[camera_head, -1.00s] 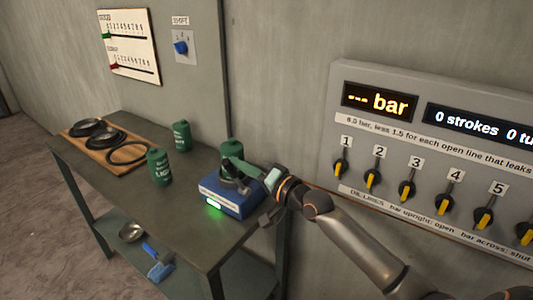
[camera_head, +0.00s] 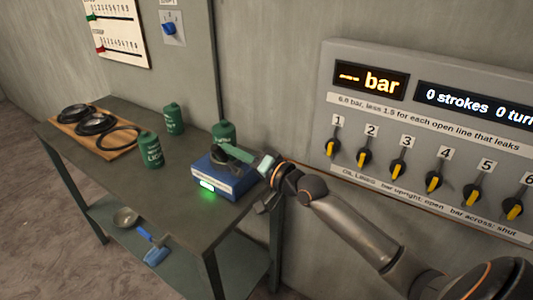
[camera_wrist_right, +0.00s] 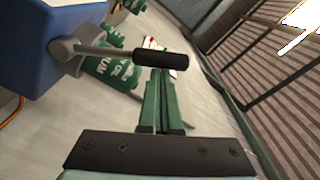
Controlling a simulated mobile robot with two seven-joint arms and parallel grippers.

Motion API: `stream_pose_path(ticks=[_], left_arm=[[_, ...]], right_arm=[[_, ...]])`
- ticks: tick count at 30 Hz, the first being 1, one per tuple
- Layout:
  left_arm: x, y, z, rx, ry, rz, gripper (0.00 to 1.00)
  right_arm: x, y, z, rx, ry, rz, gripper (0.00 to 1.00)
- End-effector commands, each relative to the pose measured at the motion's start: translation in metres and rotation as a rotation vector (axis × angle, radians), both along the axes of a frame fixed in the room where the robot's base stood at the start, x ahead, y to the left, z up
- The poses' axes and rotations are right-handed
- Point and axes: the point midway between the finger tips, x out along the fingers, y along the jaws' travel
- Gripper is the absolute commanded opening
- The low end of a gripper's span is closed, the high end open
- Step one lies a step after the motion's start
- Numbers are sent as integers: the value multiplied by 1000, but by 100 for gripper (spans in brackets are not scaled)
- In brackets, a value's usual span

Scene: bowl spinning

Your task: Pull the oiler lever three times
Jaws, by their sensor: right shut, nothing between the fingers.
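The oiler is a blue box (camera_head: 236,184) with a lit green lamp, standing on the grey-green table in the head view. Its side also shows at upper left in the right wrist view (camera_wrist_right: 60,35). The lever (camera_wrist_right: 100,50) is a grey rod with a black handle (camera_wrist_right: 165,61); in the head view it is largely hidden by my gripper. My right gripper (camera_head: 228,149) is above the oiler, its green fingers together. In the wrist view its fingertips (camera_wrist_right: 160,74) are at the black handle, which covers their ends; I cannot tell whether they touch. My left gripper is not in view.
Green cans (camera_head: 151,150) stand on the table, one (camera_head: 223,132) just behind the oiler. A wooden board (camera_head: 70,122) holds dark rings. A wall panel (camera_head: 345,125) with yellow-handled valves is at right; its counter (camera_head: 470,104) reads 0 strokes.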

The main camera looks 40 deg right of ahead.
Motion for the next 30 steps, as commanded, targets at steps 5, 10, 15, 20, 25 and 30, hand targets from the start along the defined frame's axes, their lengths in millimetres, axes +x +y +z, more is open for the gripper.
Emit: stream_pose_path(ticks=[5,10,15,20,25,30], left_arm=[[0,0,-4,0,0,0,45],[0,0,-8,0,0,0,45],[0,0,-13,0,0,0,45],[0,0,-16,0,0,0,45],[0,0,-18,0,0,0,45],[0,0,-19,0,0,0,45]], right_arm=[[-27,-8,-6,-3,8,3,0],[-53,-17,-6,-3,5,1,0],[-77,-26,-6,-3,4,2,0],[-95,-32,-6,-1,3,1,0],[-106,-36,-5,-1,0,1,0],[-110,-37,-5,0,0,1,0]])
